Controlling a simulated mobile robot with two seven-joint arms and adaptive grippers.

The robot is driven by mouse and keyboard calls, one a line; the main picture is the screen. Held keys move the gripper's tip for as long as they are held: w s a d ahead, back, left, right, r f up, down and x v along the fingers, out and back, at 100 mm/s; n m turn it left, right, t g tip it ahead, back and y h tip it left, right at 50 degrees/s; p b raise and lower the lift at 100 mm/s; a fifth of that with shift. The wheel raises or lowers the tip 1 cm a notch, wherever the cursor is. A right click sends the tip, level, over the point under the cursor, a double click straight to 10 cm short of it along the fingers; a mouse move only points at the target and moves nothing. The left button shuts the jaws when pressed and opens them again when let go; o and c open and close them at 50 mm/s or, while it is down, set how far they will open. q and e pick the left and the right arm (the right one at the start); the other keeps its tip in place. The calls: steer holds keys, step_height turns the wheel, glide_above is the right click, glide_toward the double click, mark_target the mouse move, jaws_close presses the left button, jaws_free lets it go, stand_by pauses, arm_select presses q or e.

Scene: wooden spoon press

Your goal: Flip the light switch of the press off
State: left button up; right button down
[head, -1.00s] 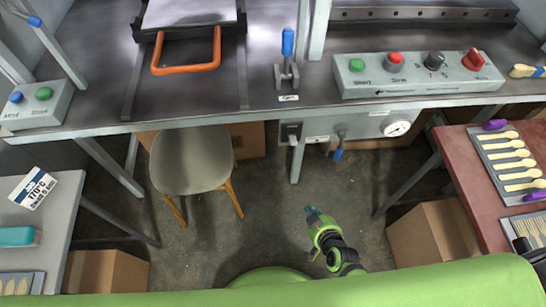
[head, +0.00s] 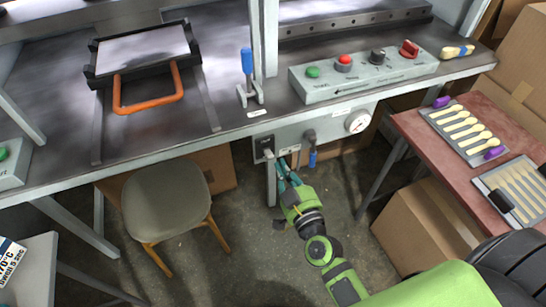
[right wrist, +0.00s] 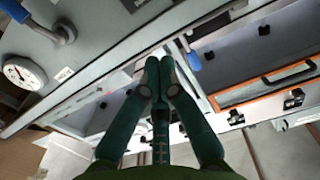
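The press's front panel (head: 330,127) hangs under the bench edge. A small black switch box (head: 263,147), which appears to be the light switch, sits at the panel's left end; I cannot tell its on or off position. My right gripper (head: 285,167) is just below and right of the box, with a visible gap to it. In the right wrist view my right gripper's (right wrist: 158,67) green fingers are together with nothing between them. A dark part (right wrist: 132,5) shows beyond the fingertips at the top edge, too cut off to identify. My left gripper is out of view.
A blue-handled valve (head: 312,157) hangs close right of the gripper, with a gauge (head: 357,122) further right. A bench leg (head: 270,182) stands just left of the gripper. A chair (head: 166,203) and a red-brown table (head: 420,140) flank the open floor.

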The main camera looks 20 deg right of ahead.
glide_above(268, 153)
steer(key=s, duration=0.2)
steer(key=shift+w, duration=0.2)
steer(key=f, duration=0.1)
steer(key=f+b, duration=0.1)
steer(key=f, duration=0.1)
steer(key=shift+s+f+b, duration=0.2)
steer(key=shift+s+b, duration=0.1)
steer(key=shift+b, duration=0.1)
steer(key=shift+s+f, duration=0.15)
steer(key=shift+f, duration=0.15)
